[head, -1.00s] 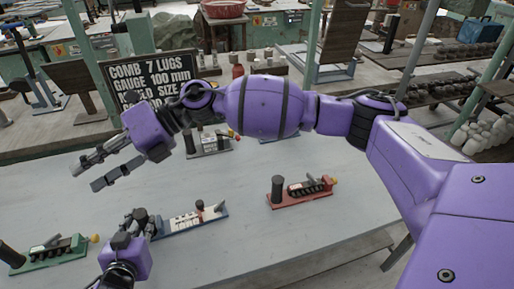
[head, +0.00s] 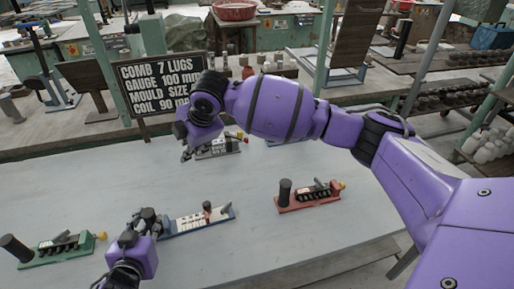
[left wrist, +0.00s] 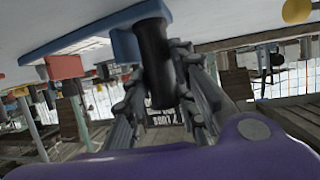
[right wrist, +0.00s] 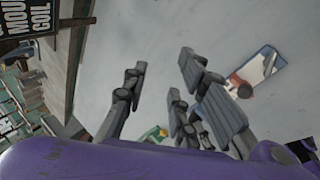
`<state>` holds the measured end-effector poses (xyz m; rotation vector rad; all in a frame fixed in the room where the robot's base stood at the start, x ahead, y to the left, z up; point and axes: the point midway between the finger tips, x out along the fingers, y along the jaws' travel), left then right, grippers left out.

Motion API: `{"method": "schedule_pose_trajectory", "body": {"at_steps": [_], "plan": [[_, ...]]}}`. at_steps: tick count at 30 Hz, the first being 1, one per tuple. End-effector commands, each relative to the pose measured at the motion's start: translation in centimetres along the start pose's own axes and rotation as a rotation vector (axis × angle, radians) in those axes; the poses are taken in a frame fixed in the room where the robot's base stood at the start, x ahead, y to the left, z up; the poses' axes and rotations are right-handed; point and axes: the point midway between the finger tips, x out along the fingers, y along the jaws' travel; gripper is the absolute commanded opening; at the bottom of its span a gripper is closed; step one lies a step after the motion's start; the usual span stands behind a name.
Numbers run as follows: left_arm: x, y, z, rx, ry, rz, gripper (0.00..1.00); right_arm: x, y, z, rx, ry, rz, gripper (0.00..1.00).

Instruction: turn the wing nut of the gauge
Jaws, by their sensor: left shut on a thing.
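The blue gauge (head: 190,222) lies on the pale table, with a white marked scale and a small reddish-brown upright piece (head: 207,206). My left gripper (head: 149,217) is at its left end. In the left wrist view that gripper (left wrist: 158,65) is shut on the gauge's black post (left wrist: 155,55). My right arm reaches across from the right; its gripper is mostly hidden behind its wrist in the head view. In the right wrist view the right gripper (right wrist: 162,65) is open and empty above the table, with the blue gauge (right wrist: 265,68) beyond its fingers. I cannot make out the wing nut clearly.
A green gauge (head: 62,250) lies left, a red gauge (head: 308,198) right, and a grey one (head: 218,148) behind, near my right wrist. A black sign (head: 165,88) stands at the table's back edge. The table (head: 300,235) is clear between the blue and red gauges.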

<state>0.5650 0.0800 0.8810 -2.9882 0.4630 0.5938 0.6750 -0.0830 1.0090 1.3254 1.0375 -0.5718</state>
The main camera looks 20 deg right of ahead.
Motion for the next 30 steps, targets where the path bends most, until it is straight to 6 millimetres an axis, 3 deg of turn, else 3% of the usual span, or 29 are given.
{"method": "schedule_pose_trajectory", "body": {"at_steps": [3,6,9,13,17,30], "plan": [[0.0,0.0,0.1,-0.002,-0.002,0.000,0.00,-1.0,-5.4,0.3,-0.069,-0.004,-0.240,0.26],[0.0,0.0,0.1,-0.002,-0.002,0.000,0.00,-2.1,-8.9,0.7,-0.138,-0.002,-0.395,0.26],[0.0,0.0,0.1,-0.002,-0.002,0.000,0.00,-3.1,-10.9,1.2,-0.195,-0.004,-0.492,0.26],[0.0,0.0,0.1,-0.002,-0.002,0.001,0.00,-3.5,-11.9,2.0,-0.247,-0.018,-0.541,0.26],[0.0,0.0,0.1,-0.002,-0.002,0.001,0.00,-2.5,-12.6,2.0,-0.258,-0.012,-0.542,0.26],[0.0,0.0,0.1,-0.002,-0.002,0.000,0.00,4.6,-16.7,2.7,-0.256,-0.014,-0.539,0.26]]}}
